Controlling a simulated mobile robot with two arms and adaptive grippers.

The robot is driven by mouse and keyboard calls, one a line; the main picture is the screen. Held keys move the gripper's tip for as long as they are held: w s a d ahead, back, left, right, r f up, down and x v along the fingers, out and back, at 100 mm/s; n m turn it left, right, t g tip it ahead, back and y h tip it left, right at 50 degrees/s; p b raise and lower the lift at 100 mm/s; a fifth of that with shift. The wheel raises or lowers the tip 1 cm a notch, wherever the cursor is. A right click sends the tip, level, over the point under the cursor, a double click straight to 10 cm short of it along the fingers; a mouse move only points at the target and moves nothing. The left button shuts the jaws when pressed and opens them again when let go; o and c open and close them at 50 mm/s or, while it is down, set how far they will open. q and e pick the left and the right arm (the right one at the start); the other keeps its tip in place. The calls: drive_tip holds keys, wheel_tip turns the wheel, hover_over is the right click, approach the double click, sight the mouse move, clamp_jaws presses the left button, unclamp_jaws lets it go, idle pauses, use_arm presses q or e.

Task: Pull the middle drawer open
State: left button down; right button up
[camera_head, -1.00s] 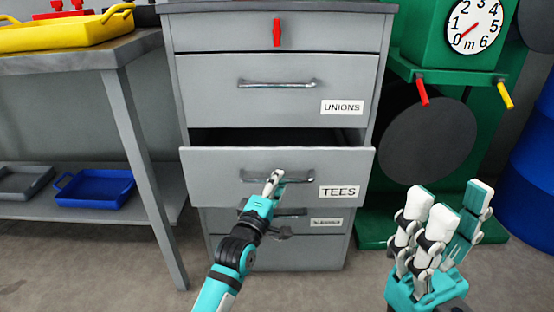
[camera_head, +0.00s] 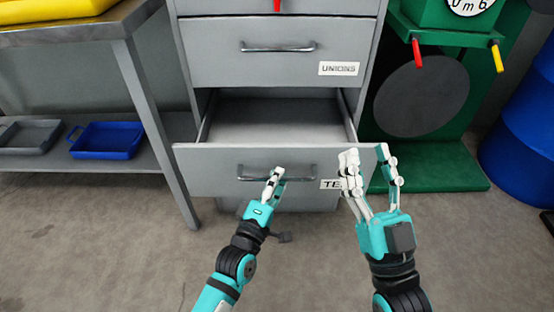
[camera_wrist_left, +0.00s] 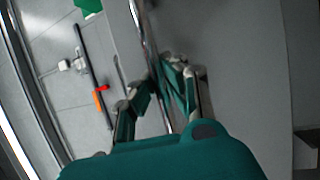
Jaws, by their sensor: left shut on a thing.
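The drawer labelled TEES (camera_head: 215,160), in the middle of the grey cabinet, stands well open, and its visible inside looks empty. Its metal bar handle (camera_head: 300,178) runs across the front. My left gripper (camera_head: 274,178) is shut on the handle near its middle. The left wrist view shows the handle bar (camera_wrist_left: 143,30) passing at the left fingers (camera_wrist_left: 162,80). My right gripper (camera_head: 368,155) is open and empty at the drawer's right front corner, covering part of the TEES label; whether it touches the drawer is unclear.
The UNIONS drawer (camera_head: 220,65) above is closed. A workbench (camera_head: 85,30) with a yellow tray (camera_head: 45,8) stands left, a blue tray (camera_head: 105,142) on its lower shelf. A green machine (camera_head: 435,165) and a blue barrel (camera_head: 525,150) stand right.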

use_arm(q)
drive_tip(key=s+p, duration=0.2)
drive_tip(key=s, duration=0.4)
drive_tip(key=shift+s+p, duration=0.2)
drive_tip(key=shift+p, duration=0.15)
use_arm(e)
wheel_tip(320, 180, down, 14)
drive_tip(key=w+d+g+h, duration=0.1)
drive_tip(key=w+g+h, duration=0.1)
drive_tip(key=g, duration=0.7)
drive_tip(key=shift+w+d+r+h, duration=0.2)
drive_tip(key=shift+h, duration=0.3)
use_arm(q)
drive_tip(key=shift+r, duration=0.1)
drive_tip(key=c, duration=1.3)
unclamp_jaws()
drive_tip(key=shift+c, duration=0.2)
drive_tip(key=v, duration=1.2)
